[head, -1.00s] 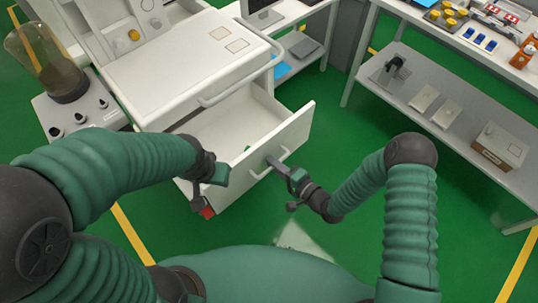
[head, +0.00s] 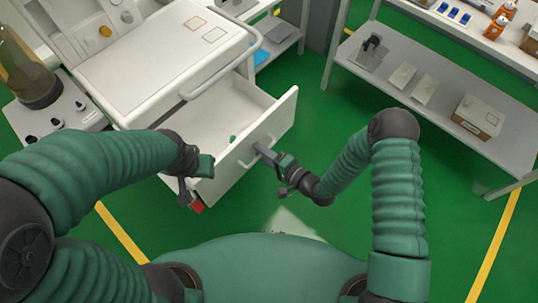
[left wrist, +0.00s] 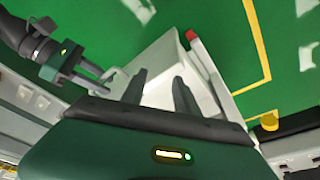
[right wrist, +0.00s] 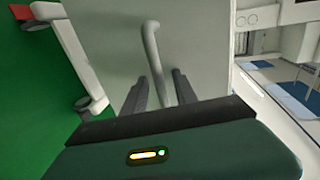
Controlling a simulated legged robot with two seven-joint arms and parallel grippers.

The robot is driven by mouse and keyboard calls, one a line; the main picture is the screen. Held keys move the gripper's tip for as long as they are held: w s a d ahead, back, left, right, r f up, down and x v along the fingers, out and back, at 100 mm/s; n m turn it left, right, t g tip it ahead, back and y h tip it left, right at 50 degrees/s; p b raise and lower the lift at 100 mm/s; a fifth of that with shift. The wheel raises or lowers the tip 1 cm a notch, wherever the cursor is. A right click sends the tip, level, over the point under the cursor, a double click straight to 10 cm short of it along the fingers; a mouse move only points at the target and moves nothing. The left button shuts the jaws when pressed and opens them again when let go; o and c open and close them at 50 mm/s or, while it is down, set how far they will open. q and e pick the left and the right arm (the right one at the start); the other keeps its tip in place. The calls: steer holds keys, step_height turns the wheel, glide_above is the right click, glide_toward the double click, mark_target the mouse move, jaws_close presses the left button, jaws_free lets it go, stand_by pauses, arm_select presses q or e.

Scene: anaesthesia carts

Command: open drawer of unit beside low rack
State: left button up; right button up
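The white unit (head: 150,75) stands left of centre in the head view. Its big drawer (head: 215,115) is pulled out and looks empty apart from a small green spot. My right gripper (head: 262,151) is at the drawer front. In the right wrist view the pale bar handle (right wrist: 156,62) runs between its two fingers, which stand apart with a gap beside the bar. My left gripper (head: 190,185) is open and empty near the drawer's left front corner. In the left wrist view its fingers (left wrist: 158,80) are spread, with the drawer beyond them.
A two-level rack (head: 400,95) with boxes on its lower shelf stands at the right. A smaller shelf (head: 275,48) stands behind the unit. A glass jar (head: 30,75) is at the far left. Green floor between drawer and rack is clear.

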steer(key=shift+d, duration=0.1)
steer(key=shift+s+d+r, duration=0.1)
steer(key=shift+s+d, duration=0.1)
steer(key=shift+d, duration=0.1)
steer(key=p+v, duration=0.1)
steer(key=v, duration=1.5)
steer(key=shift+p, duration=0.4)
